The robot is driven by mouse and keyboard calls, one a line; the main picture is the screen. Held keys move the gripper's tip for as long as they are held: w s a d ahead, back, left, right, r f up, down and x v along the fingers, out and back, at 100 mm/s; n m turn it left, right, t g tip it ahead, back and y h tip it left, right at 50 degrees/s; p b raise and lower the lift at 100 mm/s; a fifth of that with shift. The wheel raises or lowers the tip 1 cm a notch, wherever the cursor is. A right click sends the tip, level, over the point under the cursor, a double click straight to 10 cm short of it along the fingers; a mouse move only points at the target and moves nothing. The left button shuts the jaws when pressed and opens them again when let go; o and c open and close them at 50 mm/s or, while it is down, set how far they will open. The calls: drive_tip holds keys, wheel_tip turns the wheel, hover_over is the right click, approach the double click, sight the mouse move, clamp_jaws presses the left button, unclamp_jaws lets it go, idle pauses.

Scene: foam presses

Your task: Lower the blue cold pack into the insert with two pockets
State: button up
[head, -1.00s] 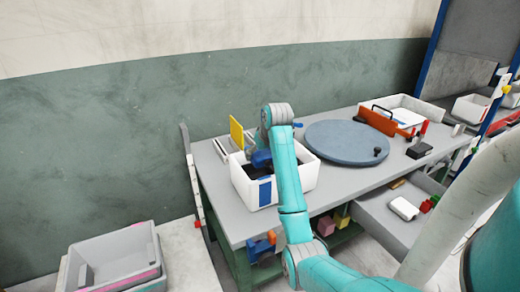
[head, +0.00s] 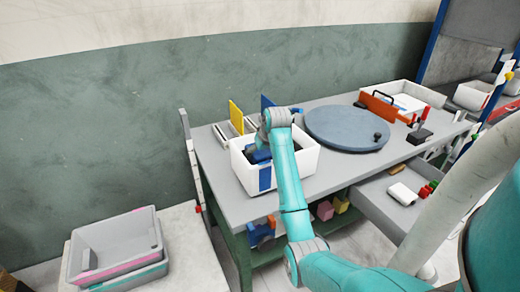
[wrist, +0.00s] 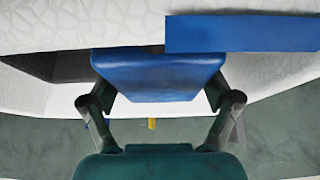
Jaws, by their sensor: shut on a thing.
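The blue cold pack (wrist: 158,72) is held between the two fingers of my gripper (wrist: 160,98) in the wrist view. In the head view the pack (head: 259,156) is over the left part of the white box-like insert (head: 295,164), low near its rim. The insert has a blue strip (head: 265,178) on its front corner, also seen in the wrist view (wrist: 242,33). A dark opening (wrist: 70,67) shows beside the pack. My wrist (head: 277,117) hides part of the insert, and I cannot tell whether the pack touches a pocket's walls.
A yellow panel (head: 236,116) and a blue panel (head: 267,103) stand behind the insert. A round grey-blue disc (head: 347,129) lies to its right, with an orange press bar (head: 384,107) beyond. Grey bins (head: 115,246) are at the lower left.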

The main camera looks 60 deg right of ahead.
drive_tip(key=shift+f, duration=0.15)
drive_tip(key=o, duration=1.2)
drive_tip(key=v, duration=0.7)
drive_tip(key=shift+s+r, duration=0.15)
drive_tip(key=shift+r, duration=0.05)
